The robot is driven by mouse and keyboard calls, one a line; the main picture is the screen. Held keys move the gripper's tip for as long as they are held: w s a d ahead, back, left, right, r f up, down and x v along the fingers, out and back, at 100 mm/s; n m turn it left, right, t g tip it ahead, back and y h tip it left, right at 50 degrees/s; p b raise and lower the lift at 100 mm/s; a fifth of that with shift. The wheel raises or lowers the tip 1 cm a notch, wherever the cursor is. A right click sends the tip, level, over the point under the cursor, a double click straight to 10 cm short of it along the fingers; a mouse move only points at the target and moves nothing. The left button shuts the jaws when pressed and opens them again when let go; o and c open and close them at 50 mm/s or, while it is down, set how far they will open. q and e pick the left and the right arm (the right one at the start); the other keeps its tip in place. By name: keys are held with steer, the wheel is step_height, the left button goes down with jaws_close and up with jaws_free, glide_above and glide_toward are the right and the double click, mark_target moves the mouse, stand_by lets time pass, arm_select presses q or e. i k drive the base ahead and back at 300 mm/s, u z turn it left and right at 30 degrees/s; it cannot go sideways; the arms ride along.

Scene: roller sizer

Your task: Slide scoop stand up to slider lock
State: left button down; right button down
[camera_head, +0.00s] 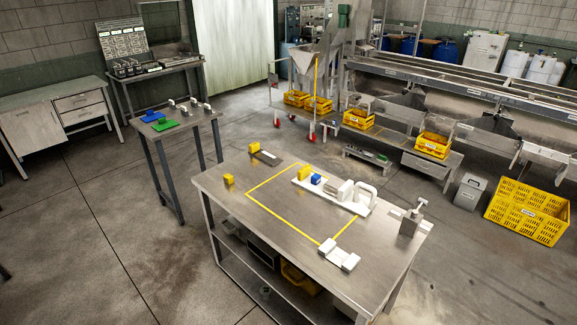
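Neither of my grippers is in view. On the steel table (228,200) a long white base plate (326,200) carries a yellow block (304,173), a blue block (316,179), a pale slab-like block (339,190) and a white loop handle (366,192) at its right end. A grey box-like holder (409,227) with pale parts sticking out of its top stands upright at the table's right edge, apart from the plate. I cannot tell for sure which of these is the scoop stand or the slider lock.
A yellow outline (285,226) marks the tabletop. White blocks (338,255) lie at its front corner; a small yellow block (229,179) and a dark plate (266,158) lie at the left and back. The tabletop inside the outline is mostly clear. Yellow crates (527,211) stand beyond.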

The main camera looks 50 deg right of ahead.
mark_target(334, 190)
steer(key=z, duration=0.2)
steer(key=i, duration=1.85)
steer(key=z, duration=1.05)
steer(key=i, duration=1)
steer(key=z, duration=1)
